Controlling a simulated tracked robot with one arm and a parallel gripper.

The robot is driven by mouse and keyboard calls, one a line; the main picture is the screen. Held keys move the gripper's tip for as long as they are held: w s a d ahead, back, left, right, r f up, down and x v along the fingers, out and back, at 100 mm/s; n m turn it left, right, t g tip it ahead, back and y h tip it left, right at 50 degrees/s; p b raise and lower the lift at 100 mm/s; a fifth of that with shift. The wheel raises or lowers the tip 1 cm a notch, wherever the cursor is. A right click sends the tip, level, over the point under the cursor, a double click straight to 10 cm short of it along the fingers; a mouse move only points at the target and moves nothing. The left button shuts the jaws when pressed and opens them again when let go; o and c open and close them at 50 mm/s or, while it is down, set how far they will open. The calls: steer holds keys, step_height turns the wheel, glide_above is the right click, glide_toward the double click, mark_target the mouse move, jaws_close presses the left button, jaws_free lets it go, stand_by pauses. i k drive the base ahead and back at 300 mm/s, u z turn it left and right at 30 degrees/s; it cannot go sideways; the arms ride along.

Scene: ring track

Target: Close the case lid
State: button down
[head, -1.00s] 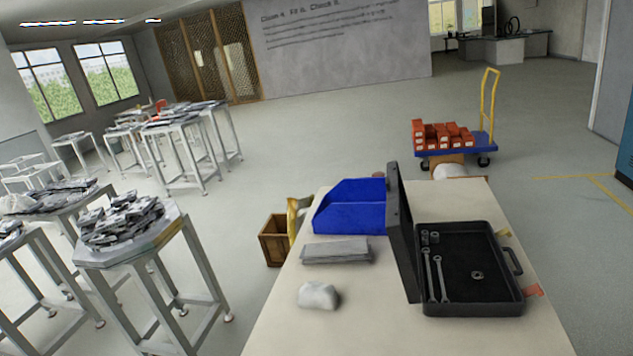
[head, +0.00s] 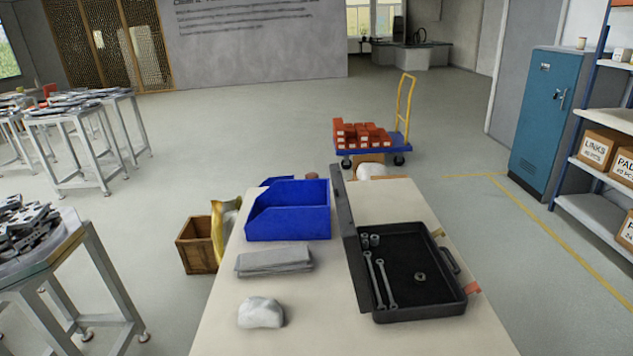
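A black tool case (head: 437,303) lies open on the cream table (head: 222,325), right of the table's middle. Its lid (head: 347,217) stands upright along the case's left side. Inside the case are two wrenches (head: 380,280), several small sockets (head: 370,241) and a ring-shaped nut (head: 420,276). The case's handle (head: 450,260) is on its right side. My gripper is not in view.
Left of the lid are a blue bin (head: 290,215), folded grey cloths (head: 274,261) and a white crumpled rag (head: 261,312). A wooden crate (head: 196,247) stands left of the table. Beyond are a cart (head: 372,146), blue locker (head: 545,120) and shelves (head: 590,208). Open floor lies behind.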

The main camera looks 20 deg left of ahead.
mark_target(347, 229)
steer(key=u, duration=0.1)
steer(key=i, duration=1)
steer(key=z, duration=0.1)
